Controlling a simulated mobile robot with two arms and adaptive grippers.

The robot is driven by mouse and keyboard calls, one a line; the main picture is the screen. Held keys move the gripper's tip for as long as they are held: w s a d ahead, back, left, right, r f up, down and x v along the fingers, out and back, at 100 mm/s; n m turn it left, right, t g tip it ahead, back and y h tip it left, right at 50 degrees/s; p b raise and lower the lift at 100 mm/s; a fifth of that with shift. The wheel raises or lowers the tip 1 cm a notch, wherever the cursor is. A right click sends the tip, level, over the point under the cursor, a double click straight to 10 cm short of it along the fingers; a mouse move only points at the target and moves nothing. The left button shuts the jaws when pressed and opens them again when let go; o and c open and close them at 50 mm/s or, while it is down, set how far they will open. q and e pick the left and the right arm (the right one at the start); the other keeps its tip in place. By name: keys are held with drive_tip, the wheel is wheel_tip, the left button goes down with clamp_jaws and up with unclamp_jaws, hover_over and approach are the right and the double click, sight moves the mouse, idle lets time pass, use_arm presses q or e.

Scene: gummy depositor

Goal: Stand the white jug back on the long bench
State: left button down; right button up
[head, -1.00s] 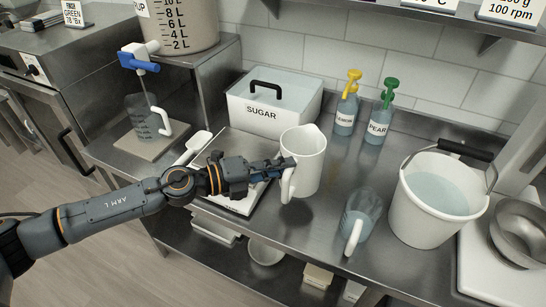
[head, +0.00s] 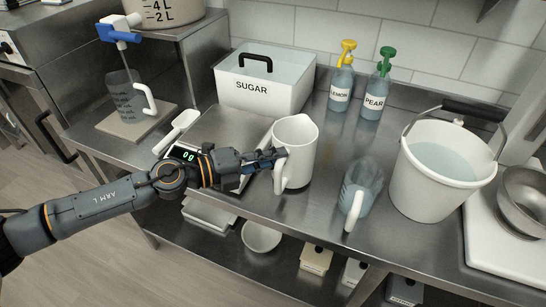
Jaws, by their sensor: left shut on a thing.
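The white jug (head: 297,146) is upright over the front part of the long steel bench (head: 318,212), just right of the scale. My left gripper (head: 274,160) reaches in from the left and is shut on the jug's handle, which faces the front. The jug's base is at or very close to the bench top; I cannot tell whether it touches. My right gripper is not in view.
The scale (head: 237,134) reads 0 g, left of the jug. A clear jug (head: 362,187) and a white bucket (head: 436,178) stand to the right. The sugar bin (head: 262,90), lemon bottle (head: 341,84) and pear bottle (head: 376,92) are behind. Bare bench lies around the jug.

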use_arm(q)
drive_tip(key=shift+f+b, duration=0.45)
drive_tip(key=shift+f, duration=0.1)
drive_tip(key=c, duration=1.2)
unclamp_jaws()
drive_tip(key=shift+a, duration=0.1)
drive_tip(key=v, duration=1.2)
